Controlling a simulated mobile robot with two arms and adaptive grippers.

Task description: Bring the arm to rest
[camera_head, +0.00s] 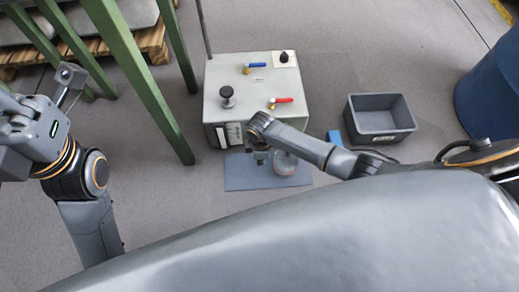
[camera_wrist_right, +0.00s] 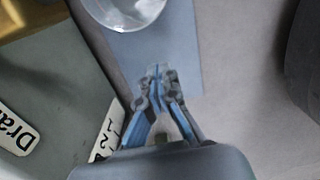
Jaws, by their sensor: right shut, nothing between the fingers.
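My right arm (camera_head: 310,145) reaches in from the right, in front of the machine. Its gripper (camera_head: 262,158) points down over the blue-grey mat and is small and partly hidden by the wrist. In the right wrist view the right gripper (camera_wrist_right: 159,70) is shut, with its fingertips together and nothing between them. My left arm (camera_head: 85,190) is folded at the left edge. Its gripper fingers cannot be made out.
The pale machine (camera_head: 235,75) has a red handle (camera_head: 284,100) and a blue handle (camera_head: 257,65). A clear round container (camera_head: 286,163) stands on the mat (camera_head: 240,174). A grey bin (camera_head: 381,118), a blue item (camera_head: 335,138) and a blue barrel (camera_head: 492,95) lie right. Green posts (camera_head: 150,85) stand left.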

